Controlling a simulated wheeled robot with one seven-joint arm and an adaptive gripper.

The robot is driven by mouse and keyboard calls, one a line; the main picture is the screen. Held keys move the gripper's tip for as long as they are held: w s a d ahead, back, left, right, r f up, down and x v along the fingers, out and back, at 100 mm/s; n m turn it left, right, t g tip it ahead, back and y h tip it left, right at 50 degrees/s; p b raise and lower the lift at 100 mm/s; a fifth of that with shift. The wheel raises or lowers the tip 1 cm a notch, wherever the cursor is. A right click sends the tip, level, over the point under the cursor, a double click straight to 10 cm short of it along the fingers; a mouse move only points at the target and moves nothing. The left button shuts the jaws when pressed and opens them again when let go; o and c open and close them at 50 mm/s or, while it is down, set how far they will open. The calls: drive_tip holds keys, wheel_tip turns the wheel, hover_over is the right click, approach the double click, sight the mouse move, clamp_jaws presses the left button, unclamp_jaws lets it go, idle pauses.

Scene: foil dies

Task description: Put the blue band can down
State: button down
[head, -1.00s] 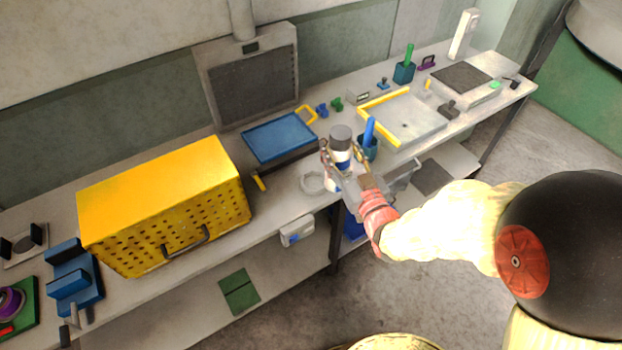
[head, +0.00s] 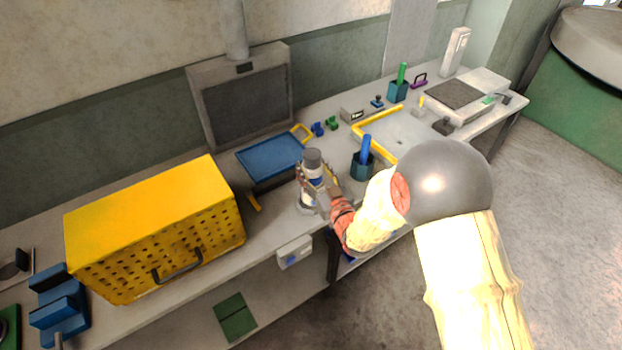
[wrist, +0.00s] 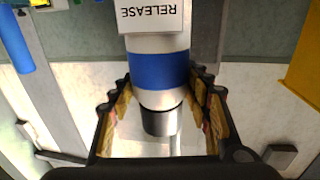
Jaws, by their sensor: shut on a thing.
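The blue band can (head: 313,181) is white with a blue band and a dark grey cap. It stands roughly upright in my gripper (head: 316,178) over the front of the bench, left of the teal cup. In the wrist view the can (wrist: 160,72) shows its blue band and a white label reading RELEASE. My gripper (wrist: 157,98) is shut on it, one padded finger on each side. A pale ring (head: 306,207) on the bench is partly hidden behind the can and gripper. I cannot tell whether the can's base touches anything.
A blue tray (head: 262,160) lies behind and left of the can. A teal cup with a blue handle (head: 362,165) stands close on the right. A yellow perforated box (head: 155,230) fills the left bench.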

drive_tip(key=shift+w+a+f, duration=0.25)
drive_tip(key=shift+w+f, duration=0.45)
drive_tip(key=shift+f, duration=0.2)
drive_tip(key=shift+f+b, duration=0.5)
drive_tip(key=shift+f, duration=1)
drive_tip(key=c, duration=0.9)
unclamp_jaws()
